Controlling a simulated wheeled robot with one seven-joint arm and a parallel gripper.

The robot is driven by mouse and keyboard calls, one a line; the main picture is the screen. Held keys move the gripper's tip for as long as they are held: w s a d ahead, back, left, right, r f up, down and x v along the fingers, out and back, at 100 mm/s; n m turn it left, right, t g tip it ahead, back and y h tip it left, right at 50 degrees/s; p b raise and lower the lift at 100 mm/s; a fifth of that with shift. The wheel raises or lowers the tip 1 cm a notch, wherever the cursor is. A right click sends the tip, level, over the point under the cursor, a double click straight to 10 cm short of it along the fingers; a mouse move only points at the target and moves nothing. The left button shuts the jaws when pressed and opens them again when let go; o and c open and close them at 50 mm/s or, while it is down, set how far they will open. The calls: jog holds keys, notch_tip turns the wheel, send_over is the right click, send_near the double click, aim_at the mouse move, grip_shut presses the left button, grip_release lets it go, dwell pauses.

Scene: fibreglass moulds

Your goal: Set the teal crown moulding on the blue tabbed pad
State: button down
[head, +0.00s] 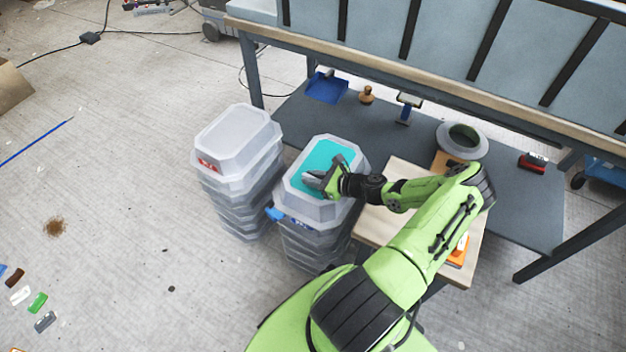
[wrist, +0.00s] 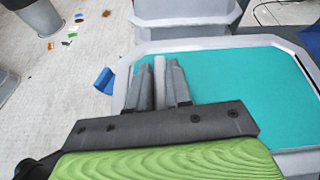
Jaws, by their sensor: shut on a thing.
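The teal crown moulding (head: 322,156) has a flat teal top and a pale grey rim. It lies over the nearer of two grey stacks. In the wrist view its teal face (wrist: 255,95) fills the right side. My gripper (head: 316,181) is over its near part, with its fingers (wrist: 160,82) shut on a narrow grey upright piece that seems part of the moulding. A blue tab (head: 274,214) sticks out at the left below the rim; it also shows in the wrist view (wrist: 105,80). The pad itself is hidden. I cannot tell whether the moulding touches what lies below.
A second grey stack (head: 236,130) with a red tab (head: 208,164) stands close at the left. A wooden-topped stand (head: 378,228) is close at the right, under my arm. A workbench (head: 440,60) with a lower shelf runs behind. Open floor lies left.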

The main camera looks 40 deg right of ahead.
jog(key=c, duration=1)
grip_release()
jog(key=shift+c, duration=0.2)
